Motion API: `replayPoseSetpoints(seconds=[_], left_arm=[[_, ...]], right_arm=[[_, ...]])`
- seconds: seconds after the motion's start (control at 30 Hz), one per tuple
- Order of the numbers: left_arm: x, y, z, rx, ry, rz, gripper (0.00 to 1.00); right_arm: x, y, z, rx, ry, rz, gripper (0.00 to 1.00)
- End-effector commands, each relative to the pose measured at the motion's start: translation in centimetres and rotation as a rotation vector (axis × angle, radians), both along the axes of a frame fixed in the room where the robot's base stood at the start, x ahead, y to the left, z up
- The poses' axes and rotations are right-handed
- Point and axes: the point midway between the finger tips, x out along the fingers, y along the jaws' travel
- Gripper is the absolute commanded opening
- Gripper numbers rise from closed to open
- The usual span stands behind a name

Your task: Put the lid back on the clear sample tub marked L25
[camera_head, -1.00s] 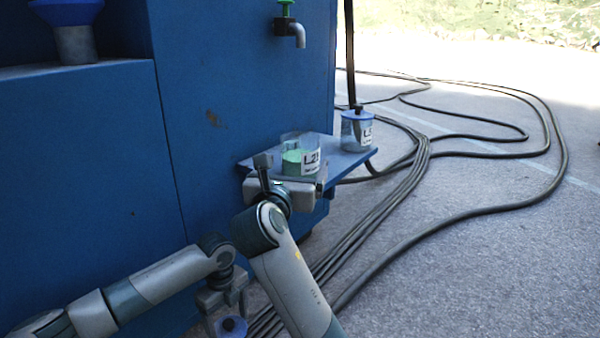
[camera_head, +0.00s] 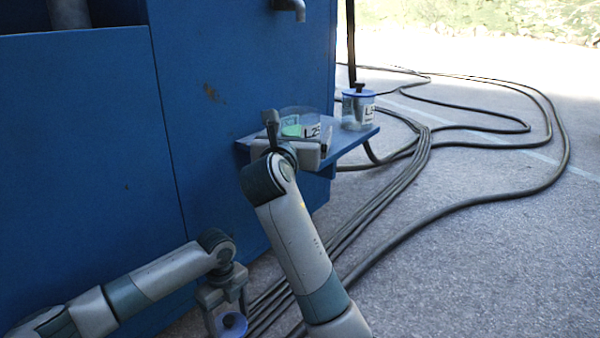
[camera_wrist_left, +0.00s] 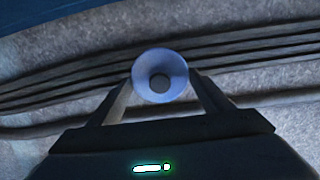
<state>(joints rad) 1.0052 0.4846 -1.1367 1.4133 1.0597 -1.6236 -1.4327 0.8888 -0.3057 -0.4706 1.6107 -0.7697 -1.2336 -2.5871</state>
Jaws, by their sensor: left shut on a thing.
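The clear tub marked L25 (camera_head: 312,131), with green contents and no lid on it, stands on a small blue shelf (camera_head: 352,142). My right gripper (camera_head: 308,148) is at its near side and hides its lower part. Its fingers are not clear enough to tell whether they are around the tub. My left gripper (camera_head: 228,312) is low, left of and well below the shelf, shut on a blue round lid (camera_head: 234,321) with a dark knob. In the left wrist view the lid (camera_wrist_left: 143,87) sits between the two fingertips, its knob facing the camera.
A second clear tub (camera_head: 351,118) with a blue lid and a partly readable label stands at the shelf's right end. The blue cabinet wall (camera_head: 100,130) rises behind. A tap (camera_head: 296,10) is above. Black cables (camera_head: 340,225) lie on the grey ground.

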Motion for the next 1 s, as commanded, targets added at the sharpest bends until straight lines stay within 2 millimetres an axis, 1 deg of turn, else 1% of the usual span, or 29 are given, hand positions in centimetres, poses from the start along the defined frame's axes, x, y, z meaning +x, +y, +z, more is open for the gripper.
replayPoseSetpoints(seconds=[0.47, 0.5, 0.67, 0.7, 0.73, 1.0], left_arm=[[0.01, -0.01, 0.01, 0.000, 0.000, 0.000, 0.51], [0.01, -0.01, 0.01, 0.000, 0.000, 0.000, 0.51], [0.01, -0.01, 0.01, 0.000, 0.000, 0.000, 0.51], [0.01, -0.01, 0.00, 0.000, 0.000, 0.000, 0.51], [0.01, -0.01, 0.00, 0.000, 0.000, 0.000, 0.51], [0.01, -0.01, 0.03, 0.000, 0.000, 0.000, 0.51]], right_arm=[[0.07, 0.00, 0.04, 0.000, 0.000, 0.000, 0.89], [0.07, 0.00, 0.04, 0.000, 0.000, 0.000, 0.86], [0.07, 0.00, 0.04, 0.000, 0.000, 0.000, 0.48], [0.07, 0.00, 0.04, 0.000, 0.000, 0.000, 0.39], [0.07, 0.00, 0.03, 0.000, 0.000, 0.000, 0.34], [0.05, 0.00, 0.16, 0.001, -0.002, 0.000, 0.34]])
